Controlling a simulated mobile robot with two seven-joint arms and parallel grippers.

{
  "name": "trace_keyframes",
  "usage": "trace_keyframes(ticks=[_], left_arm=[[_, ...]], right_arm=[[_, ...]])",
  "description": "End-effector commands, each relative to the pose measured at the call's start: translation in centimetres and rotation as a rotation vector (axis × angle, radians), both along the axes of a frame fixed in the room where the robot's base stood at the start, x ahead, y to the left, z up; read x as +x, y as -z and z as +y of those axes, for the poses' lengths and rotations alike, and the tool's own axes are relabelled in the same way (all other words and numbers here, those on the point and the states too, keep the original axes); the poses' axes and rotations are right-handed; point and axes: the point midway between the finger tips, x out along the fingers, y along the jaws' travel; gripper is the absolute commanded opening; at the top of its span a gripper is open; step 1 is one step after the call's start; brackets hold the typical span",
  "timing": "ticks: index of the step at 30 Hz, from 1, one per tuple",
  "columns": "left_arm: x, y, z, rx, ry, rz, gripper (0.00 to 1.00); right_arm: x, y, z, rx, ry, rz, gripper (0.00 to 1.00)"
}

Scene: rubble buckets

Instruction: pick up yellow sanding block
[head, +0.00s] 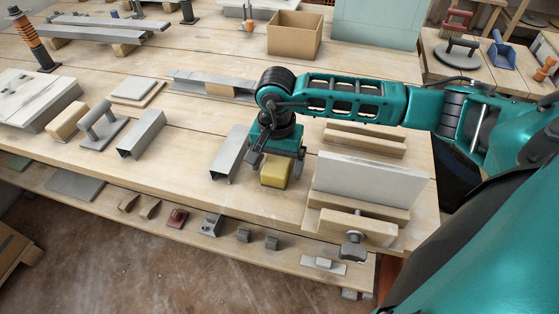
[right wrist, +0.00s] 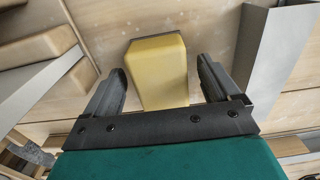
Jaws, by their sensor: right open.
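The yellow sanding block (head: 276,174) lies on the wooden workbench, partly hidden under my right gripper (head: 276,160) in the head view. In the right wrist view the yellow sanding block (right wrist: 158,70) shows between and beyond the two fingers of my right gripper (right wrist: 162,88). The fingers are apart, with a gap on each side of the block. My left gripper is in neither view.
A grey metal channel (head: 229,153) stands just left of the block. A grey board (head: 369,180) in a wooden clamp stands just right. Another channel (head: 142,134) lies further left. A cardboard box (head: 294,36) stands at the back. The bench's front edge is close.

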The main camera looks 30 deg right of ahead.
Motion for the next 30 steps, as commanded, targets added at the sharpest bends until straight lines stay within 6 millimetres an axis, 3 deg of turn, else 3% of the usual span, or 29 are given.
trace_keyframes(ticks=[9, 27, 30], left_arm=[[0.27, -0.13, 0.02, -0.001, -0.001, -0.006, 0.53], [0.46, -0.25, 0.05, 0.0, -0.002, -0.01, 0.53], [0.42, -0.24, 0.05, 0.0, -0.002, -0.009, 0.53]], right_arm=[[0.01, 0.66, -0.02, 0.0, 0.0, 0.0, 0.89], [0.02, 0.6, -0.02, -0.001, 0.0, -0.001, 0.32], [0.05, 0.57, -0.02, 0.0, 0.0, -0.001, 0.31]])
